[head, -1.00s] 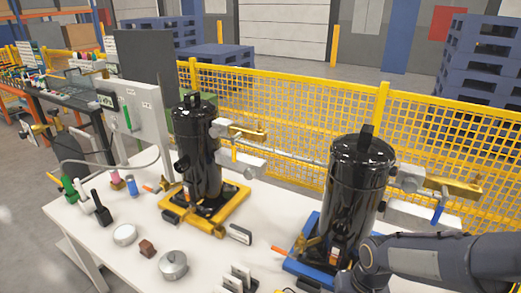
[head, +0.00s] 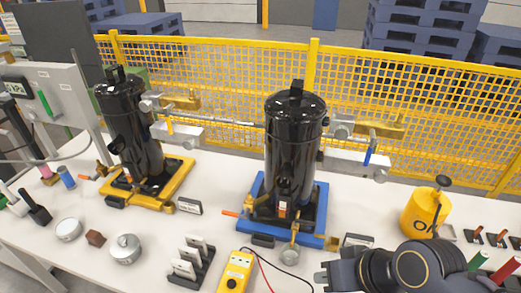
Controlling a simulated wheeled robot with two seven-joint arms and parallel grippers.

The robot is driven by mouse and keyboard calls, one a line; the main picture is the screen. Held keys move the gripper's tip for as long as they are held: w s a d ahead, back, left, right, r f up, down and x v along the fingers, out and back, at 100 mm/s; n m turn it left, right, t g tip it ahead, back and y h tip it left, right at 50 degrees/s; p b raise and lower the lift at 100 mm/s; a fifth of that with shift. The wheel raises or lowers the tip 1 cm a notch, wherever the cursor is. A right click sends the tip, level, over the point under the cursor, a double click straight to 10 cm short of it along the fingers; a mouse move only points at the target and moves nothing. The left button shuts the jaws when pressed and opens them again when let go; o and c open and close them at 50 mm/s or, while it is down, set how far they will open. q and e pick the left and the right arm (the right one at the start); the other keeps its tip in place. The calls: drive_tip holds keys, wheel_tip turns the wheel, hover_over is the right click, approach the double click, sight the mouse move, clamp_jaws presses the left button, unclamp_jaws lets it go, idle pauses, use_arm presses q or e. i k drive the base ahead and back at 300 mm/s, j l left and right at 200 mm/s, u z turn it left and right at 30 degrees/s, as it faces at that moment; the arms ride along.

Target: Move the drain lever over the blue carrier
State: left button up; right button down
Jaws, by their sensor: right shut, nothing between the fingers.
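The blue carrier (head: 318,224) stands on the white bench with a tall black cylinder (head: 294,140) upright on it. A lever with an orange handle (head: 231,213) sticks out to the left at the carrier's left edge, joined to a brass fitting (head: 248,203). Another brass fitting with a round face (head: 290,251) sits at the carrier's front edge. My right gripper (head: 322,277) is at the bottom of the head view, in front of the carrier and right of the lever, apart from both. It is shut and empty. My left gripper is not in view.
A yellow carrier (head: 178,182) with a second black cylinder (head: 135,135) stands at left. A yellow meter (head: 236,272) with cables and a dark rack of white pieces (head: 190,262) stand in front. A yellow can (head: 424,212) stands at right. A yellow mesh fence (head: 225,95) runs behind.

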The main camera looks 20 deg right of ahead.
sight(296, 220)
drive_tip(key=i+l+z, duration=0.1)
drive_tip(key=z, duration=0.95)
